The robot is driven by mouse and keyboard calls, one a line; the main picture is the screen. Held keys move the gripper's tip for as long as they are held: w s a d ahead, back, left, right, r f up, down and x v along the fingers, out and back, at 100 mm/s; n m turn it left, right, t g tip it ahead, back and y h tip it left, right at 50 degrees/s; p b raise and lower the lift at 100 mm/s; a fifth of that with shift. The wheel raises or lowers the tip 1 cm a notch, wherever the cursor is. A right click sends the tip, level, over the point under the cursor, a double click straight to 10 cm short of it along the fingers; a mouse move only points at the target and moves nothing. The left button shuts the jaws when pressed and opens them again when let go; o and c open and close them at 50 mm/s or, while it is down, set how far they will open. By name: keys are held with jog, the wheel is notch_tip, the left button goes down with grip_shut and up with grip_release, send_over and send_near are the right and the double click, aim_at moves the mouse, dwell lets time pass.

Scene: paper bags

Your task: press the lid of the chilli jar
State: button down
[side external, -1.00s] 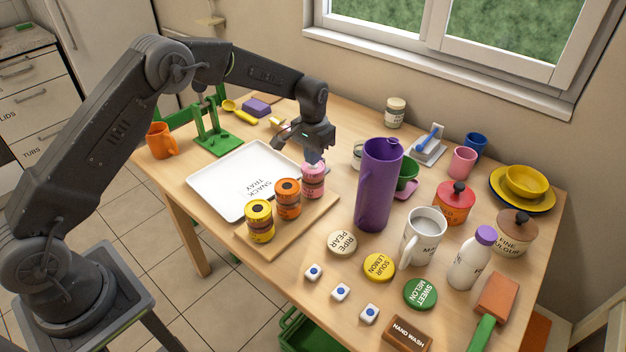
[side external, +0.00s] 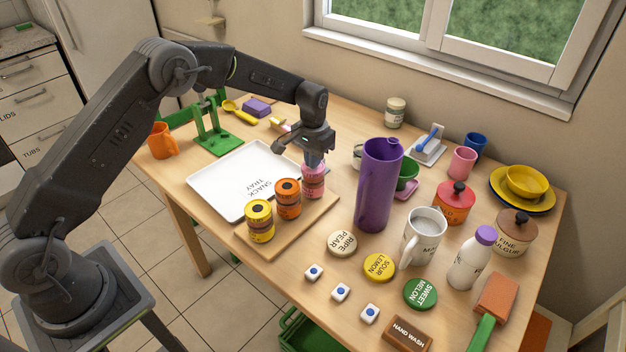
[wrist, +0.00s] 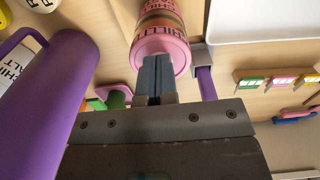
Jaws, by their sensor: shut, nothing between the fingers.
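The chilli jar (side external: 313,184) has a pink lid and a pink label. It stands at the far right end of a wooden board (side external: 281,235), in line with an orange-lidded jar (side external: 288,201) and a yellow-lidded jar (side external: 259,222). In the wrist view the chilli jar's pink lid (wrist: 160,52) and its label lettering show. My gripper (side external: 314,163) is shut and points down right over the pink lid. In the wrist view its closed fingertips (wrist: 158,62) overlap the lid's edge; I cannot tell if they touch it.
A tall purple jug (side external: 378,185) stands close to the right of the chilli jar. A white snack tray (side external: 235,165) lies to the left. Round labelled lids, such as the ripe pear one (side external: 341,243), lie in front right.

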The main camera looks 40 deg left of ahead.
jog(key=shift+r, duration=2.95)
notch_tip(320, 180, up, 14)
jog(key=s+r+t, duration=0.1)
jog(key=s+r, duration=0.6)
jog(key=s, duration=0.1)
jog(key=s+r+t, duration=0.2)
jog(key=s+t, duration=0.1)
jog(key=s, duration=1.6)
jog(key=s+f+t, duration=0.1)
jog(key=s+f, duration=0.4)
jog(key=s, duration=0.3)
jog(key=shift+s+d+f+t, duration=0.15)
jog(key=shift+s+d+t, duration=0.2)
jog(key=shift+d, duration=0.1)
